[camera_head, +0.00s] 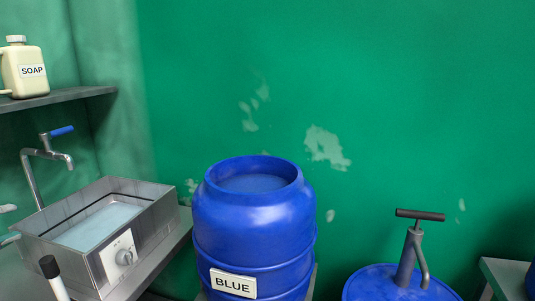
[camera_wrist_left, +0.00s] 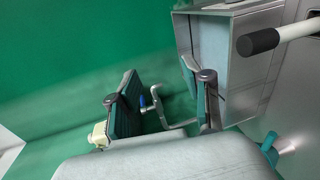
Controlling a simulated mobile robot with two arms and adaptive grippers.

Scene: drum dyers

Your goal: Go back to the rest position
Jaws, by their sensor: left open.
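My left gripper (camera_head: 7,224) shows only in part at the left edge of the head view, beside the metal basin. In the left wrist view the gripper (camera_wrist_left: 165,103) has its two teal-padded fingers spread apart. Nothing is held between them; the tap (camera_wrist_left: 157,108) shows in the gap, farther off. My right gripper is in neither view.
The metal basin (camera_head: 140,243) holds pale liquid and has a dial. A black-tipped white rod (camera_head: 52,276) stands near it. A soap jug (camera_head: 24,71) sits on a shelf (camera_head: 62,98). An open blue drum (camera_head: 251,225) and a drum with a pump (camera_head: 375,286) stand rightward.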

